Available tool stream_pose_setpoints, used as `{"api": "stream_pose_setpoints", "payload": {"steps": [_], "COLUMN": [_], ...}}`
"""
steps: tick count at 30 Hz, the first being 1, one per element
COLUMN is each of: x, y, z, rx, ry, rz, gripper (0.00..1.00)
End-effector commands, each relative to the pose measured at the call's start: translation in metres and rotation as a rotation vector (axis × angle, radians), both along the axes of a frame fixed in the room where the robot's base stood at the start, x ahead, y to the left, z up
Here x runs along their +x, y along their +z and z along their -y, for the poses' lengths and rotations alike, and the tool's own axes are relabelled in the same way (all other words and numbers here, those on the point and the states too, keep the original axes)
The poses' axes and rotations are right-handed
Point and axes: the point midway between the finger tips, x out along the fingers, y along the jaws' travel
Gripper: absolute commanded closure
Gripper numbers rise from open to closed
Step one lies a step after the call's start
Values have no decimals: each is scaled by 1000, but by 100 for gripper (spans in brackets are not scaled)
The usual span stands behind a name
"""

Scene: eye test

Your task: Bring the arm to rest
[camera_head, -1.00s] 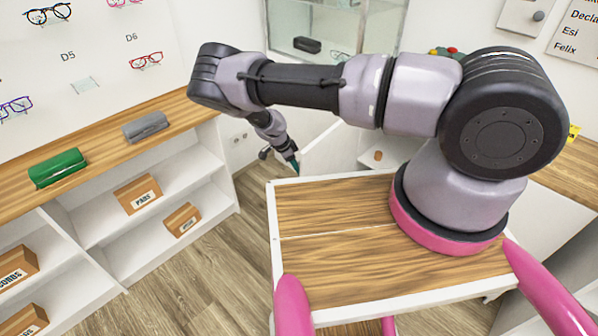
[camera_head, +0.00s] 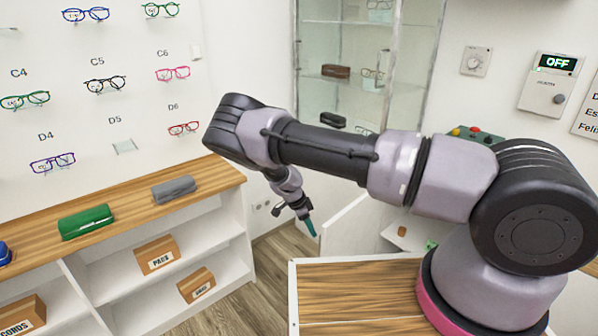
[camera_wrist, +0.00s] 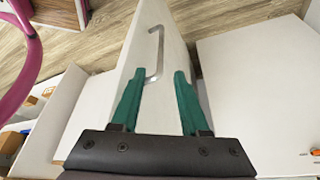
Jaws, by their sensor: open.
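My gripper (camera_head: 311,228) hangs at the end of my bent arm, above and beyond the far left corner of my wooden-topped base. In the wrist view its two green fingers (camera_wrist: 155,90) are spread apart with nothing held between them. Below and between the fingers, the wrist view shows a white panel, like an open door, with a metal handle (camera_wrist: 156,55). I cannot tell how far the fingers are from it.
A shelf unit (camera_head: 215,172) stands at left, with a green case (camera_head: 86,222), a grey case (camera_head: 174,189) and boxes (camera_head: 156,255). Glasses hang on the wall above. A glass cabinet (camera_head: 345,45) is behind my arm. A control panel (camera_head: 550,82) reads OFF.

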Motion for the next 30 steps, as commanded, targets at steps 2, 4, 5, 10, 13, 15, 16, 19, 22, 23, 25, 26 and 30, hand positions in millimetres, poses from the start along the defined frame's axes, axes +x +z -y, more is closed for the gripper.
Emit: {"api": "stream_pose_setpoints", "payload": {"steps": [2, 4, 5, 10, 13, 15, 16, 19, 22, 23, 25, 26, 30], "x": [3, 6, 8, 14, 15, 14, 14, 10, 4, 1, -7, -10, -33], "y": [13, 31, 42, 117, 163, 197, 211, 260, 308, 323, 356, 370, 433], "z": [-2, -3, -4, -4, -1, 3, 5, 13, 23, 27, 35, 40, 60], "rx": [22, 55, 74, 206, 285, 339, 361, 432, 496, 513, 549, 562, 607], "ry": [-7, -11, -12, 3, 30, 55, 70, 121, 182, 202, 253, 275, 391], "rz": [-6, -20, -27, -72, -87, -92, -92, -86, -67, -59, -38, -28, 31], "gripper": [55, 55, 55, 55, 55, 55, 55, 55, 55, 55, 55, 55, 55]}}
